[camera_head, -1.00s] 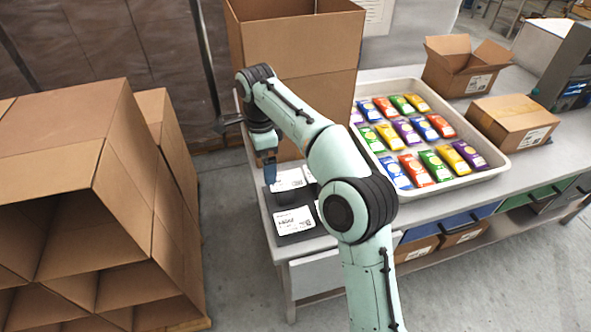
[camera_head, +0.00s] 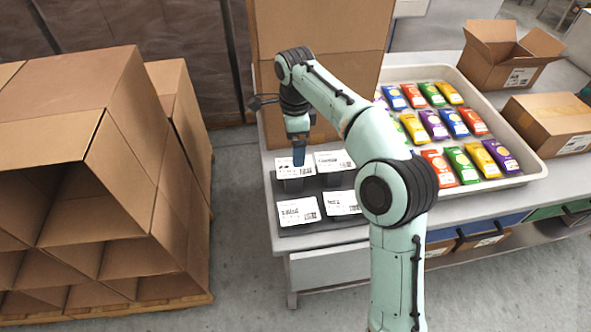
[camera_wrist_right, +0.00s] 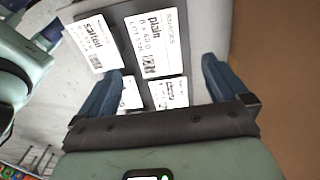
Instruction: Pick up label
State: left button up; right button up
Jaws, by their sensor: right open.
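Several white printed labels lie in two rows on a dark grey holder (camera_head: 322,183) at the near left end of the bench. In the head view they are a back left label (camera_head: 287,170), a back right label (camera_head: 335,160), a front left label (camera_head: 298,212) and a front right label (camera_head: 341,203). My right gripper (camera_head: 298,157) points down over the back left label and partly covers it. In the right wrist view the gripper (camera_wrist_right: 163,70) is open, with nothing held between its fingers. A "plain" label (camera_wrist_right: 155,45) and a "salted" label (camera_wrist_right: 92,42) show beyond the fingers. My left gripper is out of view.
A tall cardboard box (camera_head: 330,60) stands just behind the labels. A pale tray (camera_head: 535,170) of colourful packets is to the right, with two smaller boxes beyond. Stacked open cartons (camera_head: 75,150) stand at left, across a strip of floor.

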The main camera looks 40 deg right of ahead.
aim_at(285, 169)
jog(key=shift+s+a+f+b, duration=0.1)
jog(key=shift+f+b, duration=0.3)
jog(key=shift+f, duration=1.15)
jog(key=shift+s+a+f+b, duration=0.1)
jog(key=shift+f+b, duration=0.3)
jog(key=shift+f, duration=1.1)
jog(key=c, duration=1)
